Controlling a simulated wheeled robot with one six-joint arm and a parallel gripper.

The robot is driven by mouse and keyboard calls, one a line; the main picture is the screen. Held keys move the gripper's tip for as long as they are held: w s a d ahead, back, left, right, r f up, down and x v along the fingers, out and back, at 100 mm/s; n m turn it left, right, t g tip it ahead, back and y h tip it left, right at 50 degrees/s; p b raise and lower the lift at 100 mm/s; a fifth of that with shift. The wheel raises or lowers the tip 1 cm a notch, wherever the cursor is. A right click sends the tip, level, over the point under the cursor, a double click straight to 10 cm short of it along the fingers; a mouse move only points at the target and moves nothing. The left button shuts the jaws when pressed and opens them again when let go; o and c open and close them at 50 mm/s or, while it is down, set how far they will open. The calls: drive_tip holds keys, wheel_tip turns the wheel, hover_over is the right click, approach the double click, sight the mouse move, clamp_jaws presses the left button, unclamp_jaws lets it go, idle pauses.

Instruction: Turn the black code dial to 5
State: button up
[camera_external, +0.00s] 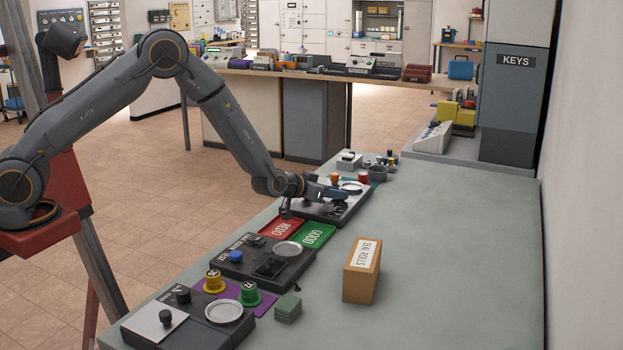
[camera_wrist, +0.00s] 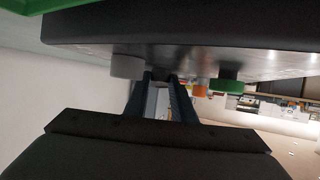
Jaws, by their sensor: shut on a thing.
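The far device (camera_external: 345,213) is a dark box with a light top panel on the bench. My gripper (camera_external: 338,196) is over this panel, reaching in from the left. In the wrist view, two dark fingers (camera_wrist: 160,80) reach the panel with a narrow gap between them. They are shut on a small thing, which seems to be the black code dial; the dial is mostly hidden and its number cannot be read. A grey round part (camera_wrist: 128,67) is just left of the fingers. An orange knob (camera_wrist: 199,91) and a green-rimmed dark knob (camera_wrist: 228,82) are to the right.
A red tray (camera_external: 279,228) and a green tray (camera_external: 315,236) lie just in front of the device. Other dark devices (camera_external: 285,270) with coloured knobs stand nearer. A cardboard box (camera_external: 361,272) stands on the right. The bench's right side (camera_external: 450,230) is clear.

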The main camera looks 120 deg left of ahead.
drive_tip(key=m+t+h, duration=0.1)
drive_tip(key=m+t+p, duration=0.1)
drive_tip(key=m+t+h, duration=0.1)
drive_tip(key=shift+s+a+r+m+t+h, duration=0.1)
drive_tip(key=shift+s+a+m+t+h, duration=0.2)
drive_tip(key=shift+s+m+t, duration=0.1)
drive_tip(key=m+t+h+p, duration=0.2)
drive_tip(key=m+p, duration=0.1)
drive_tip(key=shift+s+a+h, duration=0.1)
drive_tip(key=shift+a+h, duration=0.1)
drive_tip(key=shift+h, duration=0.1)
drive_tip(key=m+h+p, duration=0.1)
drive_tip(key=m+t+h+p, duration=0.1)
drive_tip(key=shift+s+a+h, duration=0.1)
drive_tip(key=shift+a+h, duration=0.1)
drive_tip(key=shift+h, duration=0.1)
drive_tip(key=m+t+h, duration=0.1)
drive_tip(key=m+h, duration=0.2)
drive_tip(key=shift+a, duration=0.2)
drive_tip(key=m+h+b, duration=0.2)
drive_tip(key=h+b, duration=0.1)
drive_tip(key=shift+a+f+m, duration=0.15)
drive_tip(key=shift+f+m, duration=0.05)
drive_tip(key=shift+m, duration=0.1)
drive_tip(key=shift+r+m+h+b, duration=0.1)
drive_tip(key=shift+m+h+b, duration=0.3)
drive_tip(key=shift+h+b, duration=0.15)
drive_tip(key=shift+r, duration=0.1)
